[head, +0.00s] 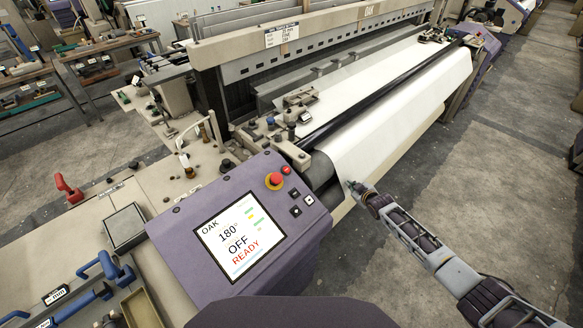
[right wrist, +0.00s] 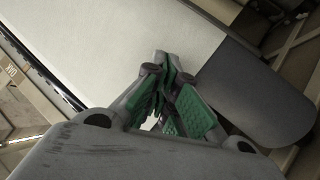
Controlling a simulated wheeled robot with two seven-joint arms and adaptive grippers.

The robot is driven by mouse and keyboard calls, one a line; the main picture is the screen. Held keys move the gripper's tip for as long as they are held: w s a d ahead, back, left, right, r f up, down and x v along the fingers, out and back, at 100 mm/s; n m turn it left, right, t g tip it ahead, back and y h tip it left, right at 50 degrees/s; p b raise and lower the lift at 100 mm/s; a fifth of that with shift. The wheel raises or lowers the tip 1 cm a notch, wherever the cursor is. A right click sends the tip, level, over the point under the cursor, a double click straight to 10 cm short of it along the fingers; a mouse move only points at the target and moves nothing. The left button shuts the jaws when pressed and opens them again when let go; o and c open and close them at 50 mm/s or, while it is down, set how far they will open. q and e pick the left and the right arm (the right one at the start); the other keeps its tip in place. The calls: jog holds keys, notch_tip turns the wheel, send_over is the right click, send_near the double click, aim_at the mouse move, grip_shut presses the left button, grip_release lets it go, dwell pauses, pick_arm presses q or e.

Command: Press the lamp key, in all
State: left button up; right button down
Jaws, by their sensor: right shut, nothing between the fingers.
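The loom's purple control panel (head: 240,230) stands in the lower middle of the head view. Its lit screen (head: 240,237) reads OAK, 180°, OFF, READY. Beside the screen are a red mushroom button (head: 275,181), a smaller red button (head: 286,170) and dark square keys (head: 302,205); their symbols are too small to read, so I cannot tell which is the lamp key. My right gripper (head: 352,186) is shut and empty, right of the panel, by the white cloth. In the right wrist view its green-padded fingers (right wrist: 170,88) are together before the cloth. My left gripper is not in view.
White cloth (head: 400,105) runs over the loom's roll, whose dark end (right wrist: 255,95) shows in the right wrist view. The floor at right (head: 480,180) is clear.

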aim_at(286, 170)
jog(key=a+r, duration=0.2)
jog(key=r, duration=0.1)
jog(key=w+a+r+n+y, duration=0.1)
jog(key=a+r, duration=0.1)
jog(key=r, duration=0.1)
jog(key=a+r+n+y, duration=0.1)
jog(key=a+r, duration=0.1)
jog(key=r, duration=0.1)
jog(key=shift+w, duration=0.35)
jog(key=a+r+n, duration=0.1)
jog(key=a+r, duration=0.1)
jog(key=a+r+n+y, duration=0.1)
jog(key=a+r, duration=0.1)
jog(key=r, duration=0.1)
jog(key=s+a+r+n+y, duration=0.1)
jog(key=a+r, duration=0.1)
jog(key=shift+r+p, duration=0.3)
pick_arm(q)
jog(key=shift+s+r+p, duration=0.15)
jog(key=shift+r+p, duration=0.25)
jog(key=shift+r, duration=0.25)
pick_arm(e)
jog(key=s+a+r+n+g+y, duration=0.3)
jog(key=s+a+r+n, duration=0.3)
jog(key=s+a+r, duration=0.5)
jog(key=shift+a+r+n+y, duration=0.3)
jog(key=shift+a+r+y, duration=0.25)
jog(key=shift+y, duration=0.25)
